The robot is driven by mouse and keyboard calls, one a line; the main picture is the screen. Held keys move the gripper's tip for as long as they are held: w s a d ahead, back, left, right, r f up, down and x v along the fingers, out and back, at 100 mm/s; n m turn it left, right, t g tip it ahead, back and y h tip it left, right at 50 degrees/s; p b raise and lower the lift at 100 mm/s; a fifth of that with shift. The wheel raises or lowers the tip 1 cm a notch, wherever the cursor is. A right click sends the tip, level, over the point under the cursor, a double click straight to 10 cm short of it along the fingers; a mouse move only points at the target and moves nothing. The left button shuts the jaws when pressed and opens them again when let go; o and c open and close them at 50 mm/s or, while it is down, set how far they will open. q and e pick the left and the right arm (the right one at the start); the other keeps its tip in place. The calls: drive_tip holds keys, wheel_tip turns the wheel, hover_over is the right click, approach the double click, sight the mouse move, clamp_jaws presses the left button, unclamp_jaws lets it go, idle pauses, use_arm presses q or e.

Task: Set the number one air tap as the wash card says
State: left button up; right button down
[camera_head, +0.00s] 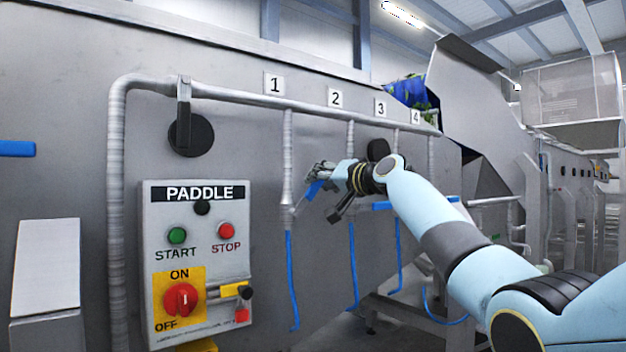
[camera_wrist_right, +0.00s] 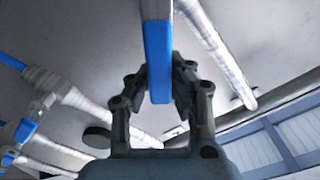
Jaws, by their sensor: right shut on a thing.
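The number one air tap hangs on the drop pipe (camera_head: 287,155) below the plate marked 1 (camera_head: 274,83). Its blue lever (camera_head: 314,189) sticks out to the right of the pipe, tilted up. My right gripper (camera_head: 322,178) reaches in from the right and is shut on this lever. In the right wrist view the blue lever (camera_wrist_right: 157,50) runs between the fingers of the gripper (camera_wrist_right: 160,85), beside the grey pipe (camera_wrist_right: 218,50). The tap body is partly hidden. I cannot make out a wash card. My left gripper is not in view.
Drop pipes stand below plates 2 (camera_head: 337,98), 3 (camera_head: 380,107) and 4 (camera_head: 415,116), close to my right arm. Blue hoses (camera_head: 292,280) hang below. A paddle control box (camera_head: 195,255) is on the left. Another blue tap lever (camera_wrist_right: 25,130) shows in the wrist view.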

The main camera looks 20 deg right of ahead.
drive_tip(key=shift+w+d+f+m, duration=0.1)
drive_tip(key=shift+d+f+m, duration=0.25)
drive_tip(key=shift+f+m, duration=0.2)
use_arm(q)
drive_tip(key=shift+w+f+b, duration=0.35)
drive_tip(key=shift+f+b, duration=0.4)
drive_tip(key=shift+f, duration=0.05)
use_arm(e)
wheel_tip(320, 180, down, 7)
drive_tip(key=d+m, duration=0.2)
drive_tip(key=m, duration=0.7)
drive_tip(key=shift+w+d+r, duration=0.2)
drive_tip(key=shift+w+d, duration=0.05)
drive_tip(key=shift+w, duration=0.2)
drive_tip(key=shift+f, duration=0.1)
drive_tip(key=c, duration=1.2)
unclamp_jaws()
drive_tip(key=shift+d, duration=0.1)
drive_tip(key=shift+o, duration=0.2)
drive_tip(key=v, duration=1.2)
